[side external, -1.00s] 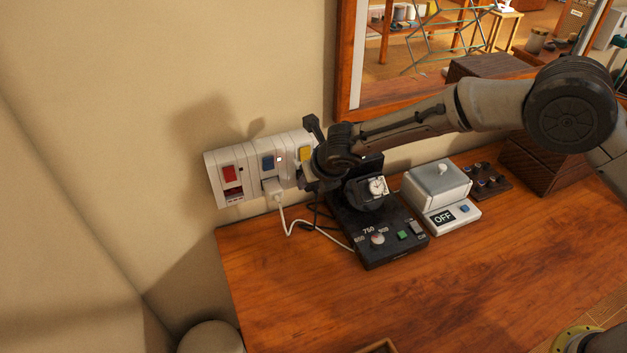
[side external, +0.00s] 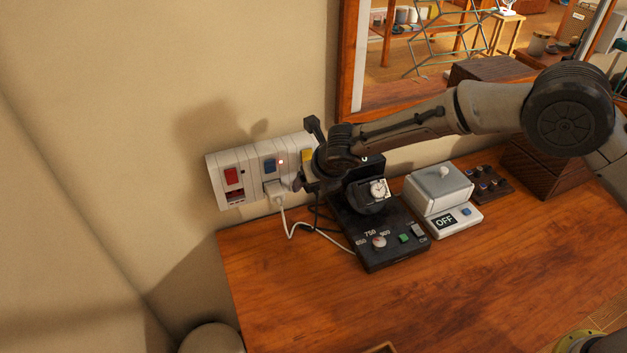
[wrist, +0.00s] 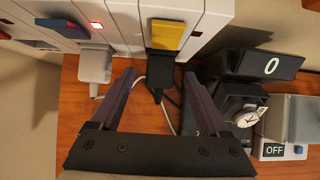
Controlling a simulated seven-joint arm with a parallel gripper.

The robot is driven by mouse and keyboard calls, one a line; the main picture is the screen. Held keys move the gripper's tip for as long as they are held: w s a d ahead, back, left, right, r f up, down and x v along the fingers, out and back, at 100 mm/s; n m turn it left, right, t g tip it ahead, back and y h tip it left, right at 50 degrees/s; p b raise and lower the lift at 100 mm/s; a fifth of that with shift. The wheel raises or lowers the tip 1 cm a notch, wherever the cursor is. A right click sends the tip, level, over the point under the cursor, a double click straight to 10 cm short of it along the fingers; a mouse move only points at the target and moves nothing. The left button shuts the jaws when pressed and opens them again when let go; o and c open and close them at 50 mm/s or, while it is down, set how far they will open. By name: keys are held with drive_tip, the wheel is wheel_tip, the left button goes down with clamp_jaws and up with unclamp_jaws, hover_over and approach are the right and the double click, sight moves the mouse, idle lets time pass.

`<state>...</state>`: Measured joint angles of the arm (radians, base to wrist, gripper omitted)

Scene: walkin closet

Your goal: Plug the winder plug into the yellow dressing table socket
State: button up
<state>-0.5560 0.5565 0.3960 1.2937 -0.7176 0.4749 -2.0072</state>
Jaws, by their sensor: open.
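The yellow-switched socket (side external: 307,156) is the right one of three in a white wall strip above the dressing table; its yellow switch (wrist: 168,35) shows in the wrist view. A black plug (wrist: 162,73) sits directly below that switch, seemingly against the socket face, with a dark cord running down. My gripper (wrist: 160,72) is open, with one finger on each side of the plug and visible gaps between. In the side view my gripper (side external: 301,181) hides the plug. The black watch winder (side external: 378,240) holds a watch (side external: 378,188) and stands just right.
A white plug (wrist: 95,63) fills the blue-switched socket, left of my fingers; its white cable (side external: 291,231) crosses the table. The red-switched socket (side external: 232,181) is farther left. A grey-lidded box (side external: 440,187) reading OFF stands right of the winder.

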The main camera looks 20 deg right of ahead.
drive_tip(key=v, duration=1.4)
drive_tip(key=d+r+m+t, duration=0.2)
drive_tip(key=d+r+m, duration=0.1)
drive_tip(key=d+r, duration=0.75)
drive_tip(key=s+d+r+m+h, duration=0.1)
drive_tip(key=s+d+r+m, duration=0.4)
drive_tip(key=s+d+m, duration=0.55)
drive_tip(key=s+d+f+m+g, duration=0.1)
drive_tip(key=s+d+m, duration=0.6)
drive_tip(key=s, duration=0.3)
drive_tip(key=s+a+f+m+g+y, duration=0.1)
drive_tip(key=s+f+m+g, duration=0.1)
drive_tip(key=s+f+m, duration=0.7)
drive_tip(key=s+m, duration=0.2)
drive_tip(key=m, duration=0.4)
